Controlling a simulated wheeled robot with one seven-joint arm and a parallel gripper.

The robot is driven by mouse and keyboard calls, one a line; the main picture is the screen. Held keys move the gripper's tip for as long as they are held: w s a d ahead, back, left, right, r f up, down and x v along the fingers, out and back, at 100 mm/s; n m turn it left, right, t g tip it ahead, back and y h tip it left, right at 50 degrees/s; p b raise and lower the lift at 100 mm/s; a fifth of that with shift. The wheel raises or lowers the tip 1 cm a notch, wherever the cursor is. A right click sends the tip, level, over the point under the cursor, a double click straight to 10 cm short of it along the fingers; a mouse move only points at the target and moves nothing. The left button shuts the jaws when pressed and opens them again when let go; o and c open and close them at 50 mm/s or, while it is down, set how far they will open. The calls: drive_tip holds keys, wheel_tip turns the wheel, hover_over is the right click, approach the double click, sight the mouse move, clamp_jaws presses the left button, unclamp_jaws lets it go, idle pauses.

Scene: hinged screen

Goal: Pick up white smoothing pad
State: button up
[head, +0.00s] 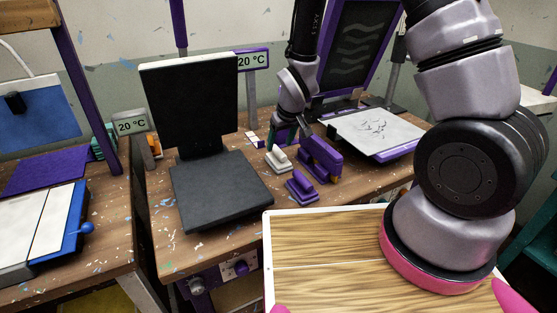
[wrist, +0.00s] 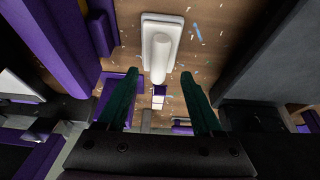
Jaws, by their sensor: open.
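The white smoothing pad (head: 277,161), a flat base with a raised rounded handle, lies on the wooden bench. In the head view it is left of a purple block-shaped tool and behind a purple pad. In the wrist view the white pad (wrist: 149,24) is near the top centre, its handle pointing down the picture. My gripper (wrist: 158,77) is open, with its two dark green fingers apart and nothing held. In the head view my gripper (head: 290,132) hangs just behind and above the white pad; its fingertips are partly hard to make out.
The purple pad (head: 301,187) and the purple block-shaped tool (head: 320,158) stand close by. A black hinged press (head: 222,190) is at left, with a raised panel (head: 188,105). A grey-white plate (head: 375,131) lies at right. Small scraps litter the bench.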

sight(278, 150)
drive_tip(key=x, duration=0.4)
drive_tip(key=shift+d+f, duration=0.1)
drive_tip(key=shift+f, duration=0.15)
drive_tip(key=shift+c, duration=0.3)
clamp_jaws()
drive_tip(key=shift+r, duration=0.1)
wheel_tip(278, 150, up, 10)
drive_tip(key=shift+f, duration=0.1)
